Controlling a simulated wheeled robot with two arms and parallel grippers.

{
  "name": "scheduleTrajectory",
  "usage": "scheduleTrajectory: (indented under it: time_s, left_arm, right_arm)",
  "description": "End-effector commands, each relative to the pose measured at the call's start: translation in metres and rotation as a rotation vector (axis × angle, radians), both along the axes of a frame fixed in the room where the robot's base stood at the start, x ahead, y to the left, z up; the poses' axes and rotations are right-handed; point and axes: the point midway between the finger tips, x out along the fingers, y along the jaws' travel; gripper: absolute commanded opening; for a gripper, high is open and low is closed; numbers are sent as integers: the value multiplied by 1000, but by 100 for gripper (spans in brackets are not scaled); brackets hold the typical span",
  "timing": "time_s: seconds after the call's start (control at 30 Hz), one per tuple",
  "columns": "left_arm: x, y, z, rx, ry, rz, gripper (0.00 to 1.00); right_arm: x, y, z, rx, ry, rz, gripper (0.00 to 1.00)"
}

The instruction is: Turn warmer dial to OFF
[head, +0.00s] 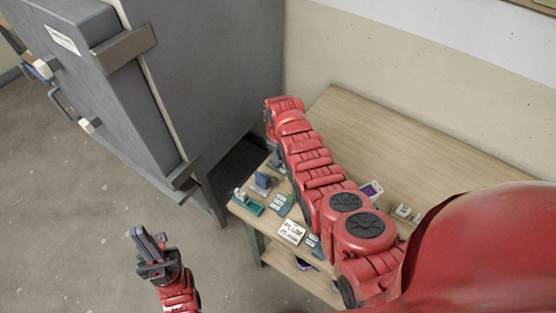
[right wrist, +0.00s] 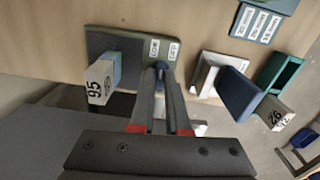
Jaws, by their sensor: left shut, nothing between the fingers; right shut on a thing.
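The warmer's dark panel (right wrist: 108,42) shows in the right wrist view, with two small white labels near its right edge. The dial (right wrist: 161,68) is a small blue-grey knob just below the labels. My right gripper (right wrist: 163,88) is shut on it, and the fingers hide part of it. In the head view, my right arm reaches across the table and hides the dial; that gripper's fingertips cannot be made out. My left gripper (head: 146,246) is shut and empty over the floor, away from the table.
A numbered block (right wrist: 102,82) juts out beside the fingers on the left. A blue plate (right wrist: 239,95), a white bracket (right wrist: 212,72) and a teal holder (right wrist: 281,73) are to the right. A grey cabinet (head: 215,70) stands beside the wooden table (head: 365,120), whose back is clear.

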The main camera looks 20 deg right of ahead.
Motion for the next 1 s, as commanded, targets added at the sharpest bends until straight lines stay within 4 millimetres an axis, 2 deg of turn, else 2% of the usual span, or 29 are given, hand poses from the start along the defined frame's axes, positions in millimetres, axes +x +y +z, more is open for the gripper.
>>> scheduleTrajectory:
  time_s: [0.1, 0.5, 1.0]
  left_arm:
    - [0, 0, -13, 0, 0, 0, 0]
    - [0, 0, -40, 0, 0, 0, 0]
    - [0, 0, -50, 0, 0, 0, 0]
  right_arm:
    - [0, 1, -5, 1, -1, -105, 0]
    - [1, 0, -3, 1, -4, -407, 0]
    - [0, 0, -1, -1, 1, -539, 0]
